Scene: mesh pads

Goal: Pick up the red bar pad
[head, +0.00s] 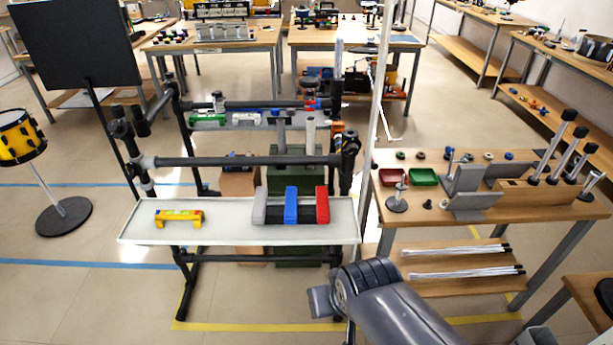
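A red bar pad (322,205) stands at the right end of a row of three bars on a pale shelf tray (222,232). A blue bar (291,205) is just left of it, and a grey bar (260,206) is left of the blue one. The bars sit on a dark base. My arm's dark links rise from the bottom edge, in front of and below the tray's right end, apart from the red bar. No gripper fingers can be made out.
A yellow bridge-shaped piece (178,217) with coloured marks lies on the tray's left. A black pipe rail (235,161) crosses behind the tray. A pale upright pole (377,130) stands right of it. A wooden table (480,235) with red and green trays is at the right.

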